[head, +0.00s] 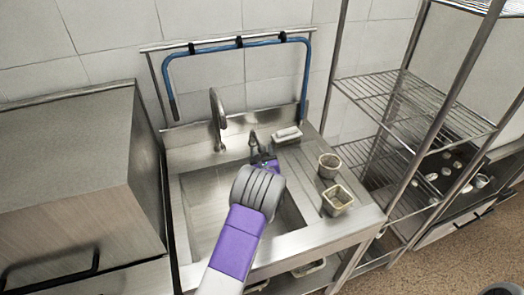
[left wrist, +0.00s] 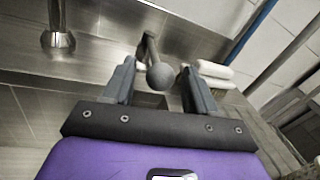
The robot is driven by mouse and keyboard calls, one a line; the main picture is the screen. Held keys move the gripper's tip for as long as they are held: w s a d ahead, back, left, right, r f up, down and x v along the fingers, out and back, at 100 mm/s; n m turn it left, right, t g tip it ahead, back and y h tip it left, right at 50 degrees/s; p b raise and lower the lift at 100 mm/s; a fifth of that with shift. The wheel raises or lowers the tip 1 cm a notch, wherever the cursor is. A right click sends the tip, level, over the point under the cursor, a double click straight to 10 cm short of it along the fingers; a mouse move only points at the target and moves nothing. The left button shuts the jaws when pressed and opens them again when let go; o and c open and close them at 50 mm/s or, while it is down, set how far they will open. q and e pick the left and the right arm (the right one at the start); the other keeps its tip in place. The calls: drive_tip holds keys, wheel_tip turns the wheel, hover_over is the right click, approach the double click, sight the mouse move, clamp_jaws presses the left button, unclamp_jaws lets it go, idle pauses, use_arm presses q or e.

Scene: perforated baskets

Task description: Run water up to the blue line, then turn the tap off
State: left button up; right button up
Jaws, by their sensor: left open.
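The metal sink (head: 200,205) has a curved spout (head: 218,112) at its back edge, and I see no stream from it. No water surface or blue line can be made out in the basin, and my arm hides part of it. The tap handle (head: 253,138) stands right of the spout. In the left wrist view its round-ended lever (left wrist: 160,77) lies between the fingers of my left gripper (left wrist: 158,88). The gripper is open, with gaps at both sides of the knob. The left gripper (head: 264,161) also shows in the head view, just in front of the handle.
A white folded cloth or sponge (head: 287,134) lies right of the tap. Two small containers (head: 329,165) (head: 338,200) stand on the drainboard. A blue hose (head: 235,44) hangs on the wall rail. A wire shelf rack (head: 400,100) stands right, a metal cabinet (head: 75,150) left.

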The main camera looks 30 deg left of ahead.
use_arm(q)
drive_tip(key=shift+w+a, duration=0.45)
drive_tip(key=shift+w, duration=0.15)
clamp_jaws()
